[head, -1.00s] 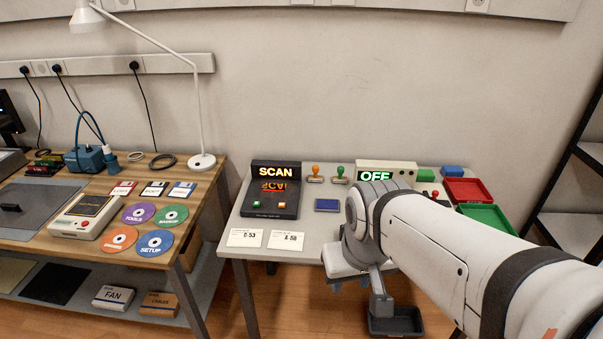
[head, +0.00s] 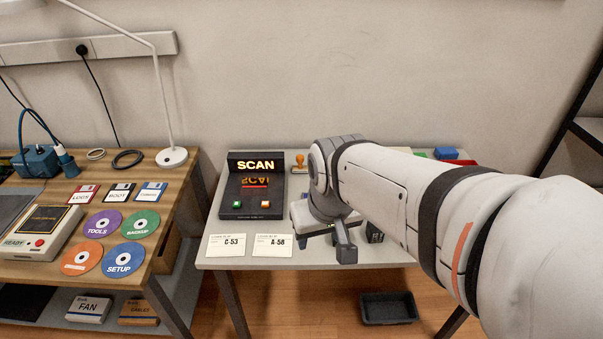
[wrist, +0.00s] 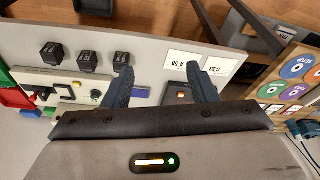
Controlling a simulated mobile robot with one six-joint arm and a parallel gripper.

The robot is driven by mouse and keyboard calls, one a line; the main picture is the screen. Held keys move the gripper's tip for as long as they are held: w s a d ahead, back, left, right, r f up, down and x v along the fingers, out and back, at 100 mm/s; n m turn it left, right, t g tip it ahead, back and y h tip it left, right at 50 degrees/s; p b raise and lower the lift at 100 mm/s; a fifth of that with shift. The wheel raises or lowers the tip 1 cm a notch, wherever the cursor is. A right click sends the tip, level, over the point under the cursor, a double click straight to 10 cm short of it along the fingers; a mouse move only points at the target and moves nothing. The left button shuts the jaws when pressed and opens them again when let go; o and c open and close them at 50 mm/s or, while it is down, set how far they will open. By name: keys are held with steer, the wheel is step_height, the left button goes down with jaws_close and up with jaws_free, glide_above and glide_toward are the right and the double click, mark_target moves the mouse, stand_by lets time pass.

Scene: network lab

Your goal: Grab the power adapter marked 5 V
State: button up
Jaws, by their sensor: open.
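Several small black power adapters stand in a row near the front edge of the light grey table in the wrist view: a left one (wrist: 57,63), a middle one (wrist: 88,62) and a right one (wrist: 122,61). Their markings are too small to read there, so I cannot tell which is 5 V. In the head view one dark adapter (head: 374,232) shows partly behind my arm. My gripper (wrist: 159,70) is open and empty above the table, its left fingertip close to the right adapter in the picture. It also shows in the head view (head: 345,246).
The SCAN device (head: 252,190) and two cards, C-53 (head: 226,245) and A-58 (head: 272,245), lie on the table left of my gripper. A black tray (head: 388,308) is on the floor. A wooden bench (head: 190,170) stands at the left.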

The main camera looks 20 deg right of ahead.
steer(key=shift+o, duration=1.3)
steer(key=w+d+f+m+b, duration=0.1)
steer(key=w+d+f+b, duration=0.4)
steer(key=w+f, duration=0.4)
steer(key=shift+d+f+m+t+h+b, duration=0.35)
steer(key=shift+f+t+b, duration=0.1)
steer(key=shift+b, duration=0.15)
steer(key=shift+m+t+h, duration=0.25)
steer(key=shift+m+t, duration=0.1)
steer(key=shift+m, duration=0.2)
steer(key=w+d+f+b, duration=0.1)
steer(key=w+d+f, duration=0.1)
steer(key=f, duration=0.2)
steer(key=w+d+f+b, duration=0.2)
steer(key=w+d+f, duration=0.1)
steer(key=f, duration=0.2)
steer(key=w+d+f+b, duration=0.1)
steer(key=w+d+f, duration=0.1)
steer(key=f, duration=0.3)
steer(key=shift+w+d+b, duration=0.2)
steer(key=shift+w+b, duration=0.1)
steer(key=shift+w, duration=0.35)
steer(key=c, duration=1.2)
steer(key=shift+o, duration=0.2)
